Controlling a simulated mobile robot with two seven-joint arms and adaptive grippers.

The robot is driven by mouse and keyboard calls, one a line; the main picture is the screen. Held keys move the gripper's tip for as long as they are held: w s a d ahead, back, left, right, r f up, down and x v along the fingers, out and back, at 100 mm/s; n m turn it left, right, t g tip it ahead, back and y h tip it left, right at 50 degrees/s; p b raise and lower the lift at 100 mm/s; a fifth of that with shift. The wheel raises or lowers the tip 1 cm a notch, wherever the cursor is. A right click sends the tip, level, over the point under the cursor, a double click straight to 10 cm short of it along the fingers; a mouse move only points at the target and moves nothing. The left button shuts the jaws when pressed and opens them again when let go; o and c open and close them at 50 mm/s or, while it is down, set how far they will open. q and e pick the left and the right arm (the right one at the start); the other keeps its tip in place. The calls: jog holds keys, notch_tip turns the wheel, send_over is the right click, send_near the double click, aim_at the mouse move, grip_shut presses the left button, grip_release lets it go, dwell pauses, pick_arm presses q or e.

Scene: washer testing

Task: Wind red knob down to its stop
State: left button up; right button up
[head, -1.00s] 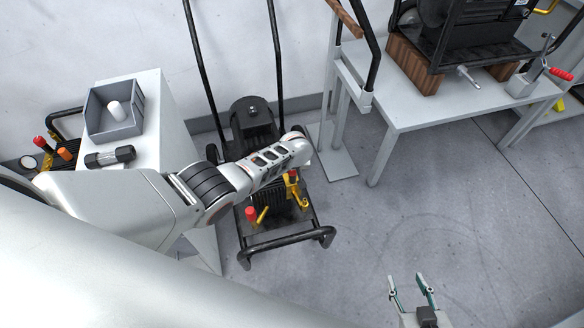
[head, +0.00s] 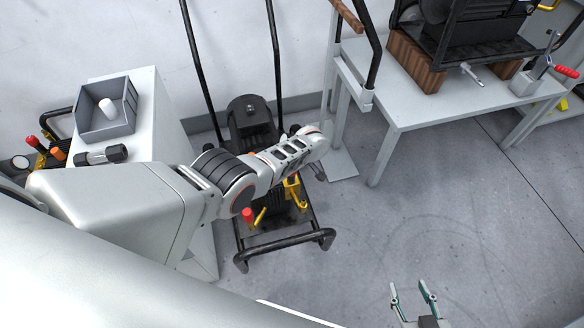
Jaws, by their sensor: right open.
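A red knob (head: 247,215) stands upright on the wheeled black pressure washer (head: 285,243) in the middle of the floor, beside a yellow lever (head: 260,217). Another red-topped knob (head: 32,141) shows on equipment at the far left. I cannot tell which one the task means. My right gripper (head: 410,288) is at the bottom edge, fingers apart and empty, well away to the right of the washer's red knob.
A white cabinet (head: 150,95) at left bears a grey bin (head: 107,122) with a white cylinder and a black-ended cylinder (head: 102,155). A workbench (head: 400,112) at right carries a black machine on wooden blocks and a red-handled crank (head: 566,71).

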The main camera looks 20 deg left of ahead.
pick_arm(q)
jog(key=o, duration=1.1)
jog(key=shift+d, duration=0.1)
jog(key=shift+s+d+r, duration=0.1)
jog(key=shift+d+r, duration=0.15)
jog(key=shift+r, duration=0.3)
jog(key=shift+s+r, duration=0.15)
jog(key=shift+r, duration=0.35)
jog(key=shift+v, duration=2.65)
jog(key=shift+a, duration=0.1)
